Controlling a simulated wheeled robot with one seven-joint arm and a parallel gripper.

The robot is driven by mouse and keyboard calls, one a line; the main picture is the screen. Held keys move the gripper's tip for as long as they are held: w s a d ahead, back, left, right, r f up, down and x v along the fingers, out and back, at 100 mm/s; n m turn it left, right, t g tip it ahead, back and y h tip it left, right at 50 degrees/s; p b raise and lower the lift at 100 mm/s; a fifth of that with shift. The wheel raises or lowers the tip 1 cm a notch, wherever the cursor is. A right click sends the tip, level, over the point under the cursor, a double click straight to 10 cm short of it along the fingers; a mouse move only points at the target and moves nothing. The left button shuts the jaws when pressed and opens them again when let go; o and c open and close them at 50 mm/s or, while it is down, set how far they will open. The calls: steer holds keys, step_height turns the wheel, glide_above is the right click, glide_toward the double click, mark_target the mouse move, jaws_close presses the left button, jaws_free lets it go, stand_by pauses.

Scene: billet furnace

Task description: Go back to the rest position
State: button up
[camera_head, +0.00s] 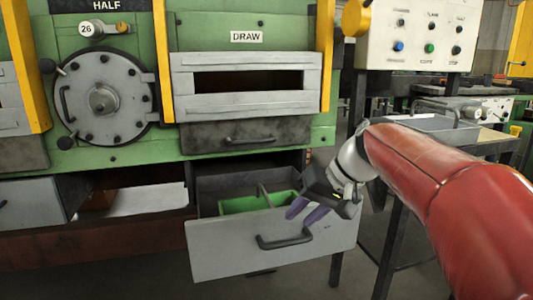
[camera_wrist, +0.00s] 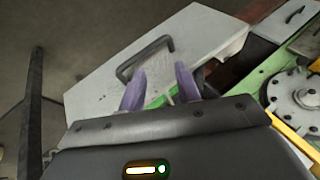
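My gripper (camera_head: 309,212) is at the end of my red arm, which reaches in from the right in the head view. It is just above the front edge of an open grey drawer (camera_head: 215,248). Its two purple fingers are apart, with nothing between them. In the wrist view the gripper (camera_wrist: 162,85) shows the same spread fingers, with the drawer front (camera_wrist: 110,88) and its dark handle (camera_wrist: 145,60) beyond them. Inside the drawer lies a green tray (camera_head: 235,206) with a handle.
The green furnace (camera_head: 230,20) has a closed round door (camera_head: 103,98) on the left and a slot under the DRAW label. A control box (camera_head: 418,35) with buttons stands at upper right. A bench (camera_head: 450,125) with dark legs stands at the right, behind my arm.

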steer(key=s+d+f+t+h, duration=0.1)
steer(key=s+d+f+h, duration=0.2)
steer(key=s+f, duration=0.3)
steer(key=s+d+f+m+t+h, duration=0.1)
steer(key=s+d+f+h, duration=0.2)
steer(key=s, duration=1.1)
step_height(320, 180, down, 3)
steer(key=shift+s+d+f, duration=0.2)
steer(key=shift+d, duration=0.65)
